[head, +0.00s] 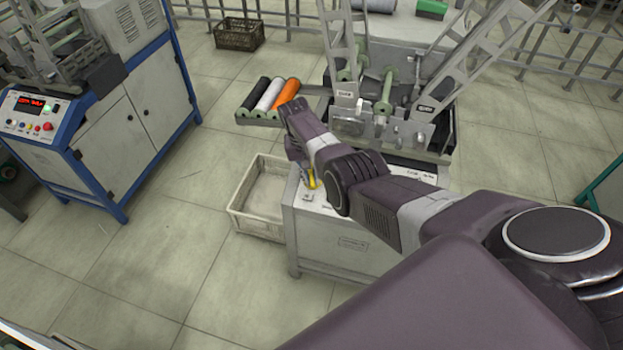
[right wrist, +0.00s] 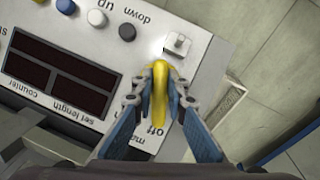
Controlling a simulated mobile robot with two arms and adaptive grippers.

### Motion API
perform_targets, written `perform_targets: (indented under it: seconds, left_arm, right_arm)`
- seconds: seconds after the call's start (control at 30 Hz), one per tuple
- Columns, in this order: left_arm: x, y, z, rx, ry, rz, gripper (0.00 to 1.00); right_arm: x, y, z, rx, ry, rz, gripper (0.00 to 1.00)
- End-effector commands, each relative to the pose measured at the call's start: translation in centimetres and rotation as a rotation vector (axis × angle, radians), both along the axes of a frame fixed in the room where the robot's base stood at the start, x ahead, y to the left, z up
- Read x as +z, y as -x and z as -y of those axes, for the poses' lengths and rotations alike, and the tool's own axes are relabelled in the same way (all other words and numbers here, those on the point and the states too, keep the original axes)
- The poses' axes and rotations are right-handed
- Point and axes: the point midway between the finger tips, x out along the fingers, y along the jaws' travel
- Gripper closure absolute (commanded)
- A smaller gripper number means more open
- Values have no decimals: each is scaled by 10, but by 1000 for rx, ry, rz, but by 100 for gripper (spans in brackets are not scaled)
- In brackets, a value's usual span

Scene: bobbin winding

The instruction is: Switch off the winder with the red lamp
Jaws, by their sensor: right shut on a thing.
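The middle winder (head: 340,243) is a pale grey cabinet with a sloped panel on top. In the right wrist view its panel (right wrist: 95,45) shows upside down, with a dark two-row counter display (right wrist: 60,80). My right gripper (head: 309,181) reaches down over the panel's left end. In the right wrist view the gripper (right wrist: 159,90) is shut on a yellow switch handle (right wrist: 160,68), beside the printed word "off". The handle's base is partly hidden between the fingers. No red lamp can be made out on this winder. My left gripper is out of view.
A cream crate (head: 262,205) stands left of the cabinet.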

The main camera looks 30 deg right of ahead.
Motion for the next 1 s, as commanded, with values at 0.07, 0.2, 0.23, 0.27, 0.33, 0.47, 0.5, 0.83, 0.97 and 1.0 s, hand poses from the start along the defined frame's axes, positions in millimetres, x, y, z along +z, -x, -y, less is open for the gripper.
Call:
perform_targets:
  seconds: [0.07,0.2,0.23,0.27,0.33,0.47,0.5,0.83,0.97,1.0]
  left_arm:
    - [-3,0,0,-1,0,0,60]
    - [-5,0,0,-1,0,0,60]
    - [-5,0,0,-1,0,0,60]
    - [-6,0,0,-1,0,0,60]
    - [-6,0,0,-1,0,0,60]
    - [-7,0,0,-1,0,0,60]
    - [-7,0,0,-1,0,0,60]
    - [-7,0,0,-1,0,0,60]
    - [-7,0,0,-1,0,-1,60]
    - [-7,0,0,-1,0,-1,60]
  right_arm:
    - [-1,0,-1,40,12,-15,100]
    - [-1,0,-1,94,28,-34,100]
    - [-1,0,-1,103,31,-38,100]
    - [-1,0,-1,111,33,-40,100]
    - [-1,0,-1,127,39,-45,100]
    - [0,0,-1,143,43,-51,100]
    - [0,0,-1,147,45,-52,100]
    - [0,0,-1,151,45,-53,100]
    - [0,0,-1,150,45,-53,78]
    - [0,0,-1,150,45,-53,74]
